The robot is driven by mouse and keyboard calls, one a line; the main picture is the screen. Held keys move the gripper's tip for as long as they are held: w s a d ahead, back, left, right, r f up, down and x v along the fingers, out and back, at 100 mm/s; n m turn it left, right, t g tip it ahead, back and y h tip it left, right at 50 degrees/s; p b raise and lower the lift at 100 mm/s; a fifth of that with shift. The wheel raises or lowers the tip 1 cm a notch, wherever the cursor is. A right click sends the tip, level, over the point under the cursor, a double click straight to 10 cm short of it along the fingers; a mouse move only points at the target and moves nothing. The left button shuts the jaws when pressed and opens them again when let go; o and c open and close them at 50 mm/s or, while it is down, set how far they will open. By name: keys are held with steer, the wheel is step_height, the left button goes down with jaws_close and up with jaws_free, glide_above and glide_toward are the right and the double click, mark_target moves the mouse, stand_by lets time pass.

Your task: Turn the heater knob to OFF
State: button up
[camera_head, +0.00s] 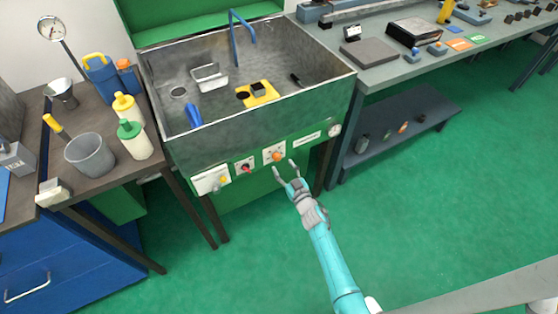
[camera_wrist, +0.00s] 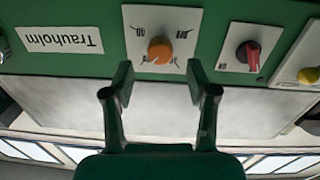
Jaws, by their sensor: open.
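An orange knob (camera_head: 277,156) sits on a white plate on the green front panel of the sink unit. It also shows in the wrist view (camera_wrist: 159,50), where the picture is upside down. Marks ring the knob, but I cannot read which is OFF or whether the plate says heater. My gripper (camera_head: 284,167) is open and empty, just in front of the orange knob. In the wrist view the fingers (camera_wrist: 158,80) stand apart, with the knob seen in line with the gap between them. No contact shows.
A red knob (camera_wrist: 248,52) and a yellow knob (camera_wrist: 308,75) sit on neighbouring plates. A "Trauholm" label (camera_wrist: 59,39) and a round gauge (camera_head: 334,130) are on the other side. The sink (camera_head: 250,132) is above; the green floor before the panel is clear.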

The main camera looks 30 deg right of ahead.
mark_target(278, 159)
steer(key=shift+w, duration=2.2)
jaws_close()
